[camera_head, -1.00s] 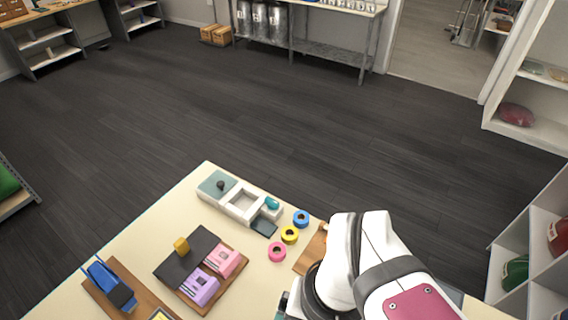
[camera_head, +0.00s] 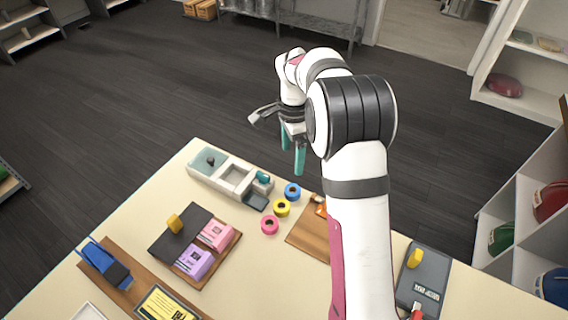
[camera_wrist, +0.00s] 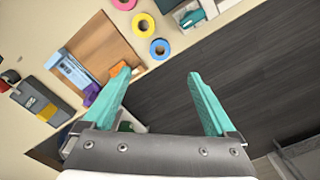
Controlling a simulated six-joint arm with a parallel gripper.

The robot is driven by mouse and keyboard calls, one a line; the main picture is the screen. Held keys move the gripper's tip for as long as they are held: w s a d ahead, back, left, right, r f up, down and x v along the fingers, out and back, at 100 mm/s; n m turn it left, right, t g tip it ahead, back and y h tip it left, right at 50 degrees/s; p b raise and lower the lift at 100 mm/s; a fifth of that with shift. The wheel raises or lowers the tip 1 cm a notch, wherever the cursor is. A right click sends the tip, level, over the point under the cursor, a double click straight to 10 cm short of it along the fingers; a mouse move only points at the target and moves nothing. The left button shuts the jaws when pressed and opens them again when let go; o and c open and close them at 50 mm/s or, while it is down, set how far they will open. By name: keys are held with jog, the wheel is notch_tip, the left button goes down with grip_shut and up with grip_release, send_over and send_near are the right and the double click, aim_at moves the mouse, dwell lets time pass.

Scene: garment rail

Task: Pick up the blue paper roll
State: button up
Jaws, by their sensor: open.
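The blue paper roll (camera_head: 293,191) lies on the table near its far right edge, at the end of a row with a yellow roll (camera_head: 282,208) and a pink roll (camera_head: 270,225). In the wrist view the blue roll (camera_wrist: 160,49) is ahead of the fingertips, left of the middle between them. My gripper (camera_head: 293,162) is open and empty, with teal fingers pointing down. It hangs above the table's far edge, beyond the blue roll in the head view. The wrist view shows the two fingers (camera_wrist: 160,75) wide apart, mostly over the dark floor.
A white tray unit (camera_head: 233,178) with a teal item stands just left of the rolls. A wooden board (camera_head: 309,236) with an orange item (camera_head: 321,210) lies to their right.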

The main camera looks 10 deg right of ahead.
aim_at(293, 189)
jog(key=f, duration=1.4)
jog(key=shift+d+f, duration=0.15)
jog(key=shift+d, duration=0.1)
jog(key=c, duration=1.4)
